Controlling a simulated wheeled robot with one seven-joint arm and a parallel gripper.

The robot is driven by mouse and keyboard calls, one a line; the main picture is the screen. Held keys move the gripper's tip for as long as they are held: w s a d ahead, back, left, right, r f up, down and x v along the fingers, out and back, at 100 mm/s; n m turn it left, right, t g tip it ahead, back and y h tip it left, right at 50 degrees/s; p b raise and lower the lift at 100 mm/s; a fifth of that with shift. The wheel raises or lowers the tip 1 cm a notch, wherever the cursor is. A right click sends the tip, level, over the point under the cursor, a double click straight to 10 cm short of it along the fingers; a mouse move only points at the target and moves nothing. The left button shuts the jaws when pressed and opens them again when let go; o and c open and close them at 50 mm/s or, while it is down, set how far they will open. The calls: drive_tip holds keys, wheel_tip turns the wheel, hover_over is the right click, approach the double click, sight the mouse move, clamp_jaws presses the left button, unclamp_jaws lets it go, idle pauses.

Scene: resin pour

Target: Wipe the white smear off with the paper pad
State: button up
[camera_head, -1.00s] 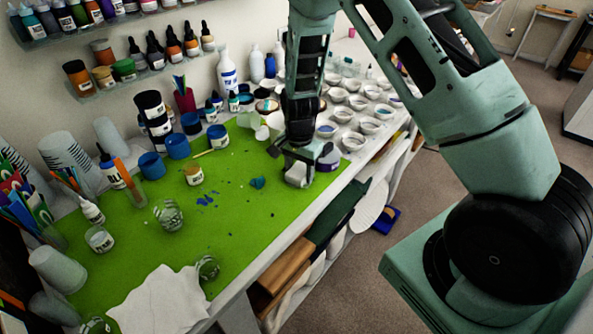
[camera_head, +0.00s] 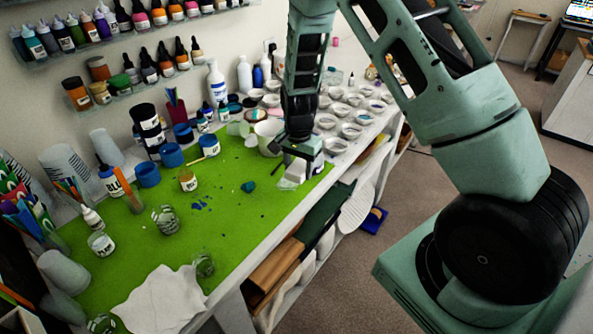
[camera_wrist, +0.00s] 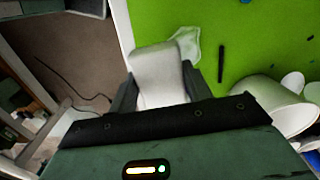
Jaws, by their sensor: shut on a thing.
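My gripper (camera_head: 293,172) is low over the near right edge of the green mat (camera_head: 230,225). It is shut on the white paper pad (camera_wrist: 158,75), which sticks out between the two dark fingers in the wrist view. In the head view the pad (camera_head: 291,181) is partly hidden by the gripper. A pale, translucent whitish patch, which looks like the white smear (camera_wrist: 189,43), lies on the mat just beyond and right of the pad's tip in the wrist view. I cannot tell whether the pad touches the mat.
A white cup (camera_head: 268,138) stands close behind my gripper; white cups (camera_wrist: 280,98) fill the right of the wrist view. A dark stick (camera_wrist: 221,63) lies on the mat. Paint jars (camera_head: 147,174) and a white cloth (camera_head: 160,302) are to the left. The table edge drops to a shelf.

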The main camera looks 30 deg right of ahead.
drive_tip(key=shift+r+p, duration=0.8)
drive_tip(key=shift+r, duration=0.65)
drive_tip(key=shift+f, duration=0.1)
